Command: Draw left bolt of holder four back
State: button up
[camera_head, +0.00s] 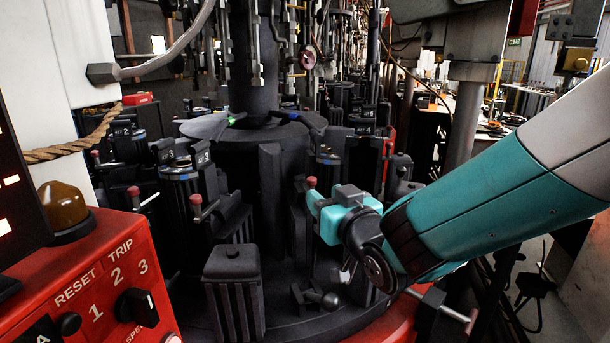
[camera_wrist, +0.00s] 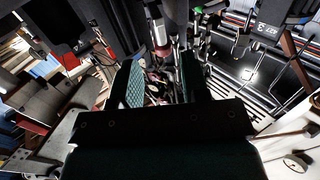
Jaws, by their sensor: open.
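My gripper (camera_head: 340,212) is at the middle right in the head view, in front of a dark holder (camera_head: 327,160) whose number I cannot read clearly. A bolt with a red knob (camera_head: 311,182) stands just left of the gripper, and the teal housing hides part of that holder. In the wrist view, the two textured fingers of my gripper (camera_wrist: 163,78) are apart, with nothing seen held between them. A rod with a red band (camera_wrist: 160,45) shows beyond the fingertips. I cannot tell whether it is the same bolt.
A holder marked 3 (camera_head: 182,190) with a red-knobbed bolt (camera_head: 196,199) stands to the left. A ribbed dark block (camera_head: 232,290) stands in front on the round table. A red control box (camera_head: 100,290) fills the lower left. Hanging chains and rods crowd the space above.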

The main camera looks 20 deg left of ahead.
aim_at(308, 183)
jog(key=p+x, duration=0.1)
jog(key=x, duration=0.7)
jog(key=shift+s+a, duration=0.1)
jog(key=shift+c, duration=0.4)
